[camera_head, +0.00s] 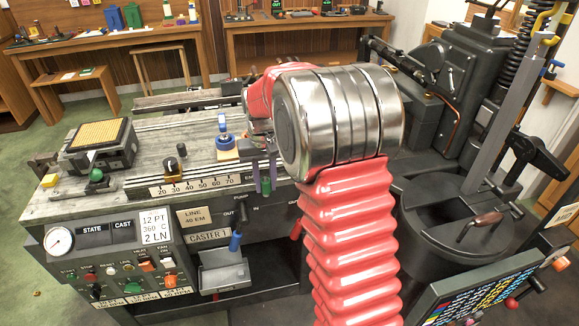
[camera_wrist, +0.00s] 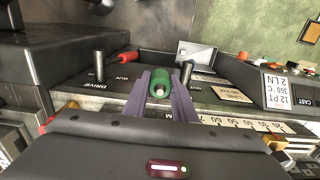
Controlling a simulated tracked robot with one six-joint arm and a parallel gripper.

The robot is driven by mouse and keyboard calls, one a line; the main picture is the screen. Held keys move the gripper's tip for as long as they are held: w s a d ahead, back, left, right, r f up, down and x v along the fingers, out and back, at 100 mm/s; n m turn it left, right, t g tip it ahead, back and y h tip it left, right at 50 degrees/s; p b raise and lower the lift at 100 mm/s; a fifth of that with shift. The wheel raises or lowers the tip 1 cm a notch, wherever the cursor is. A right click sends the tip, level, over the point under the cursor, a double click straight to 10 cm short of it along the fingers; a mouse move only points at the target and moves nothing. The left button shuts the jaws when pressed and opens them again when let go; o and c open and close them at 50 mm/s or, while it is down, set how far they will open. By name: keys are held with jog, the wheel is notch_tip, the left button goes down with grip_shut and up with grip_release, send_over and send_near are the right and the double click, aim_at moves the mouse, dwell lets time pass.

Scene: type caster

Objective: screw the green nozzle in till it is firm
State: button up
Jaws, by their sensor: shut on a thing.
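The green nozzle (camera_wrist: 161,84) is between the two purple fingers of my gripper (camera_wrist: 160,96) in the wrist view. A pale tip shows at its near end. My gripper is shut on it. In the head view, the purple fingers of my gripper (camera_head: 265,178) point down at the front edge of the caster bed, with a bit of the green nozzle (camera_head: 266,186) between them. My silver and red arm covers much of the machine behind and to the right. I cannot tell whether the nozzle is seated in a hole.
The pump levers with blue (camera_head: 235,241) and red (camera_wrist: 128,56) grips stand close to the fingers. A grey tray (camera_head: 226,275) is below them. A blue round part (camera_head: 225,141) sits on the bed to the left. The caster's control panel (camera_head: 135,262) is at front left.

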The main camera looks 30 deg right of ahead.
jog(key=a+f+n, duration=0.3)
jog(key=a+f, duration=0.1)
jog(key=a, duration=0.6)
jog(key=shift+s+a+f, duration=0.15)
jog(key=shift+s+a, duration=0.15)
jog(key=shift+a, duration=0.1)
jog(key=shift+a, duration=0.1)
